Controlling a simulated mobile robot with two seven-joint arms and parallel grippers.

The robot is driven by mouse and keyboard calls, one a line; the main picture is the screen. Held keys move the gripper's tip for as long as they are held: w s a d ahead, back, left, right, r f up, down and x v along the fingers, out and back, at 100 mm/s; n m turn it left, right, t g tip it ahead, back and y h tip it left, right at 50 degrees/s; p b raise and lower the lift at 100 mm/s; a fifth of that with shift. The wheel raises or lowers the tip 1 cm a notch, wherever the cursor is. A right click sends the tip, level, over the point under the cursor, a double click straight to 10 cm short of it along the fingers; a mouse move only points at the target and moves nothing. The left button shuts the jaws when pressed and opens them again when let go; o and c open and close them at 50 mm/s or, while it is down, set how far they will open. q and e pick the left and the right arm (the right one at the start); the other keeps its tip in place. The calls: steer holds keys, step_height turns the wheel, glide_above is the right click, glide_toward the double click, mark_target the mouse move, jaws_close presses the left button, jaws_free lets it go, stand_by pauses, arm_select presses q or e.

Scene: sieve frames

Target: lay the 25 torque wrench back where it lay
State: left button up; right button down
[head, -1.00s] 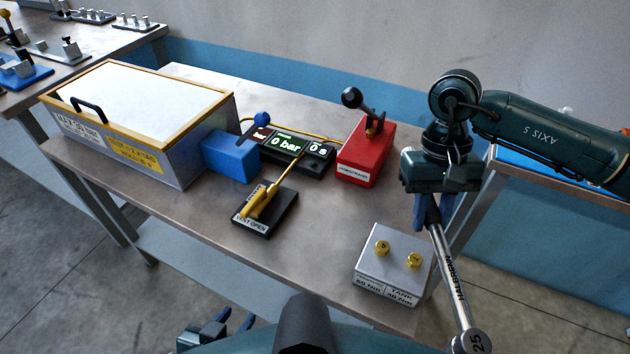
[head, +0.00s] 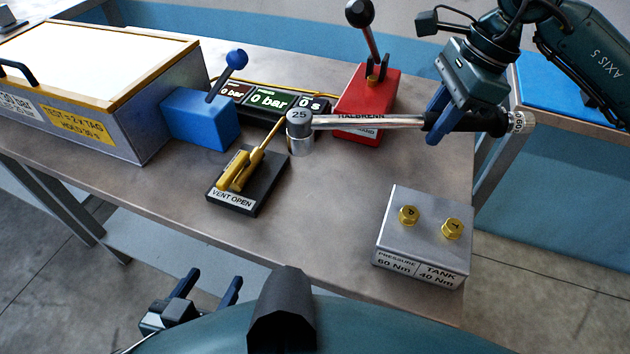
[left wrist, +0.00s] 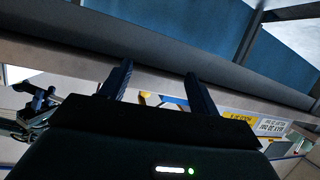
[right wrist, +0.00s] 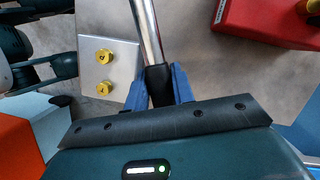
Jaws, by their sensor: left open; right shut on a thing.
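The 25 torque wrench (head: 375,122) is a chrome bar with a round head marked 25 and a black handle. My right gripper (head: 437,115) is shut on its black handle, which also shows between the fingers in the right wrist view (right wrist: 157,80). The wrench lies about level across the head view, its head at the left, in front of the red block and above the table by its look. My left gripper (head: 208,285) is open and empty, low in front of the table edge; its two fingers show apart in the left wrist view (left wrist: 155,85).
A silver block with two brass caps (head: 425,240) stands at the front right. A black vent plate with yellow lever (head: 233,200), a blue block (head: 200,120), gauge displays (head: 268,103) and a red block with lever (head: 375,90) stand behind. A lidded box (head: 120,130) fills the left. A blue-topped table (head: 570,90) is at right.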

steer(key=m, duration=0.1)
steer(key=m+b, duration=0.1)
steer(key=t, duration=0.1)
steer(key=shift+w+d+f+m, duration=0.2)
steer(key=shift+w+f+m, duration=0.05)
steer(key=shift+m, duration=0.15)
arm_select(q)
steer(key=shift+s+a+f+t+b, duration=0.1)
steer(key=shift+f+t+b, duration=0.2)
steer(key=shift+b, duration=0.3)
arm_select(e)
steer(key=shift+w+d+r+m, duration=0.1)
steer(key=shift+w+d+m, duration=0.05)
steer(key=shift+m, duration=0.75)
steer(key=shift+f+b, duration=0.6)
steer(key=shift+f, duration=4.4)
arm_select(q)
steer(key=shift+f, duration=0.45)
arm_select(e)
steer(key=c, duration=1.6)
jaws_free()
steer(key=shift+f, duration=0.2)
steer(key=shift+c, duration=0.2)
steer(key=o, duration=0.5)
steer(key=shift+c, duration=0.2)
arm_select(q)
steer(key=shift+d+f, duration=0.2)
